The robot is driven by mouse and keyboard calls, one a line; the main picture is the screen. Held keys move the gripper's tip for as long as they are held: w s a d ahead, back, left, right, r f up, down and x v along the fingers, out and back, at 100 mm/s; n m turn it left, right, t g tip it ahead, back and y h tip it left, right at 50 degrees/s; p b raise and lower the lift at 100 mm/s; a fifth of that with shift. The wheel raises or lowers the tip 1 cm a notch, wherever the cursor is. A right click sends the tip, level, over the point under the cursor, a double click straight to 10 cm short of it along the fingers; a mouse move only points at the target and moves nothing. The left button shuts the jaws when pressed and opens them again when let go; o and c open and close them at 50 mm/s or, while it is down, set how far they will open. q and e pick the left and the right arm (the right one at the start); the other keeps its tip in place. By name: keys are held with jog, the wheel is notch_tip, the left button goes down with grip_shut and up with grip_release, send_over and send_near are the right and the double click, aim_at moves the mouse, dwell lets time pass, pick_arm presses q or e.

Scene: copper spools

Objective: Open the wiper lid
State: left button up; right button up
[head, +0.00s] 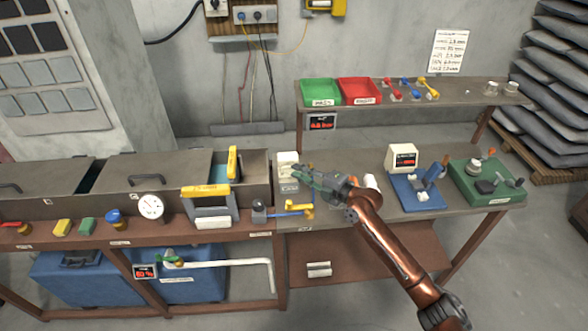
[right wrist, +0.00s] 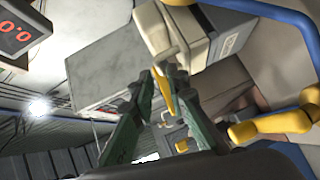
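A small cream box (head: 287,158), which looks like the wiper, stands at the left end of the right-hand bench. In the right wrist view the cream box (right wrist: 168,30) is at the top, with a pale hooked tab on its near side. I cannot tell whether its lid is shut. My right gripper (head: 298,171) reaches in from the right, its fingertips beside the box. In the right wrist view its green fingers (right wrist: 168,88) stand apart, with a yellow piece visible in the gap. I cannot tell whether they touch it. My left gripper is not in view.
A blue-handled tool with yellow ends (head: 290,208) lies just in front of the box. A grey frame with a yellow top (head: 207,192) stands to the left. A scale-like white device (head: 402,158) and green station (head: 484,186) are to the right. Green (head: 320,91) and red (head: 359,91) bins sit behind.

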jog(key=x, duration=0.2)
jog(key=shift+w+a+f, duration=0.1)
jog(key=shift+w+a, duration=0.15)
jog(key=shift+a, duration=0.05)
jog(key=shift+c, duration=0.2)
jog(key=c, duration=0.3)
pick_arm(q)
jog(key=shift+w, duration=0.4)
pick_arm(e)
grip_shut()
